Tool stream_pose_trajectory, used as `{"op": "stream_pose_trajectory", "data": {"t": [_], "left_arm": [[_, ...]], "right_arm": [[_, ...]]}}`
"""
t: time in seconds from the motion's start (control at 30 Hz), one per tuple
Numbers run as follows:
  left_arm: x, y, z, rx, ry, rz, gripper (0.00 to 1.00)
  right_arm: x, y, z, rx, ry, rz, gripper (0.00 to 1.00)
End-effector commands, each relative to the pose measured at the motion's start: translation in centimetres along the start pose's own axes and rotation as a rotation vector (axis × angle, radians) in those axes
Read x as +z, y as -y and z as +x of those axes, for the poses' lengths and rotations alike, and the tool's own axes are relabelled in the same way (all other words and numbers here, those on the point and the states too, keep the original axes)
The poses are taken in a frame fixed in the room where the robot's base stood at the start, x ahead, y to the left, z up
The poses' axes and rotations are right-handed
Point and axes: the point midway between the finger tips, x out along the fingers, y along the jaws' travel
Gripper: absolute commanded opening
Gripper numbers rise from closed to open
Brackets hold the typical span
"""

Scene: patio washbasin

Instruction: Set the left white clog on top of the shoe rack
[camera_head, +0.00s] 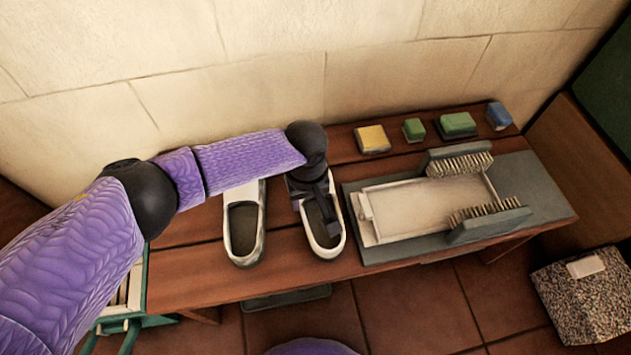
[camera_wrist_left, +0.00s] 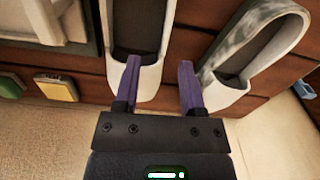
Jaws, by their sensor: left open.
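Two white clogs with dark insides lie side by side on a wooden slatted bench (camera_head: 215,275). The left clog (camera_head: 243,222) stands clear of the gripper in the head view; in the wrist view it is the smudged one at right (camera_wrist_left: 250,50). My left gripper (camera_head: 320,208) is open over the right clog (camera_head: 326,246). In the left wrist view the open fingers (camera_wrist_left: 160,72) show one finger over the right clog's opening (camera_wrist_left: 135,35) and the other between the clogs. I cannot tell if they touch. A teal frame with pale slats (camera_head: 138,285) at lower left may be the shoe rack.
A grey boot scrubber (camera_head: 525,185) with brushes fills the bench's right half. Yellow (camera_head: 372,139), green (camera_head: 457,124) and blue (camera_head: 498,116) blocks lie along the back. A stone wall (camera_head: 280,95) stands behind. A speckled block (camera_head: 580,295) is on the floor at right.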

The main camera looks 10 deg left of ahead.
Motion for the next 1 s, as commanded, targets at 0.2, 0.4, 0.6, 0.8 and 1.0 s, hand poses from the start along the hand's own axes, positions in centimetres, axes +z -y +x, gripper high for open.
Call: {"op": "stream_pose_trajectory", "data": {"t": [0.2,0.4,0.6,0.8,1.0], "left_arm": [[0.4,0.7,6.3,-0.004,0.009,0.002,0.52],[0.5,0.8,8.1,-0.001,0.004,-0.002,0.52],[0.4,0.8,7.7,-0.001,0.0,-0.002,0.5],[0.4,0.8,7.7,0.0,0.0,-0.002,0.08],[0.4,0.8,7.7,0.0,0.0,-0.002,0.0]], "right_arm": [[1.2,1.2,4.4,-0.022,0.059,-0.002,0.52],[0.6,0.9,5.7,-0.017,0.068,-0.004,0.52],[0.6,0.8,5.4,-0.017,0.066,-0.004,0.52],[0.6,0.8,5.4,-0.016,0.065,-0.004,0.52],[0.6,0.8,5.4,-0.016,0.065,-0.004,0.52]]}}
